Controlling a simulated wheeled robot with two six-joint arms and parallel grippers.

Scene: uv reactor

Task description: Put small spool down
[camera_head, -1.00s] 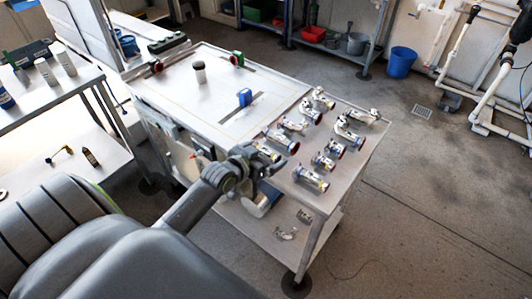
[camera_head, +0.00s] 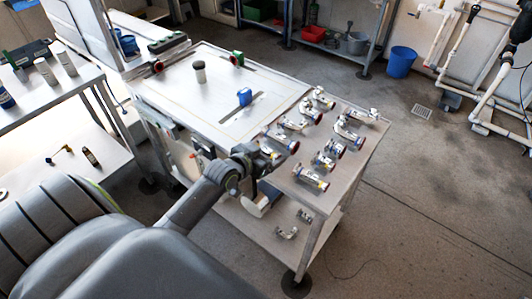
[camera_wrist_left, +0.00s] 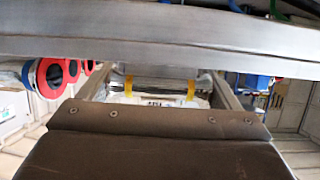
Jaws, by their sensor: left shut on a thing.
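My left gripper (camera_head: 264,160) is at the front edge of the cart top (camera_head: 215,112) in the head view, beside a group of spool-like metal fittings. It is shut on a small spool, which shows in the left wrist view as a pale metal piece with two yellow bands (camera_wrist_left: 158,98) between the fingers. The gripper body hides its lower part. Whether the spool touches the cart top cannot be told. My right gripper is not in view.
Several metal fittings with red or blue ends (camera_head: 312,180) crowd the cart's right end. A blue block (camera_head: 244,97), a dark-lidded jar (camera_head: 200,72) and a green device (camera_head: 237,59) stand on the cart. Its middle is mostly bare. Bottles (camera_head: 45,72) stand on the left table.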

